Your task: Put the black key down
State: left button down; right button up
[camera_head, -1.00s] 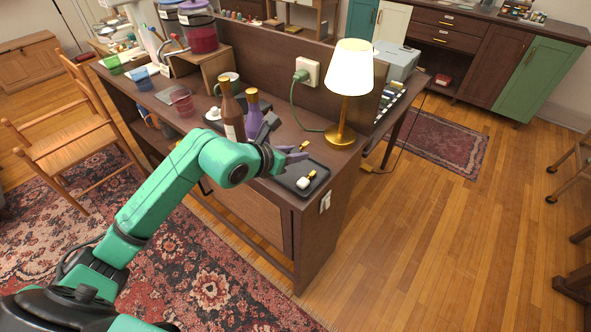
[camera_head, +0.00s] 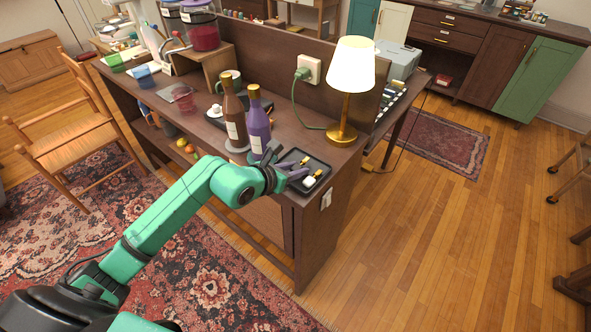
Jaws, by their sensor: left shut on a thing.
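My left gripper (camera_head: 288,162) is over the left side of a small black tray (camera_head: 322,163) near the front right corner of the brown desk. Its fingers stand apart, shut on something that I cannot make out. The black key is not clearly visible; the fingers and wrist hide that spot. I cannot tell whether the fingers touch the tray. A small white and gold item (camera_head: 309,181) lies in the tray, right of the fingers. My right gripper is not in view.
A purple bottle (camera_head: 257,127) and a brown bottle (camera_head: 233,120) stand just behind and left of my gripper. A lamp (camera_head: 351,75) with a gold base stands behind the tray. A green cord (camera_head: 299,108) runs from the outlet. The desk's right edge is close.

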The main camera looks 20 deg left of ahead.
pick_arm(q)
jog(key=c, duration=0.9)
grip_release()
jog(key=shift+s+f, duration=0.3)
jog(key=shift+f, duration=0.5)
jog(key=shift+r+g+p, duration=0.3)
jog(key=shift+r+p, duration=0.2)
jog(key=shift+p, duration=0.1)
jog(key=shift+s+a+r, duration=0.1)
jog(key=shift+r, duration=0.05)
jog(key=b+v, duration=0.1)
jog(key=v, duration=1)
jog(key=shift+r, duration=0.4)
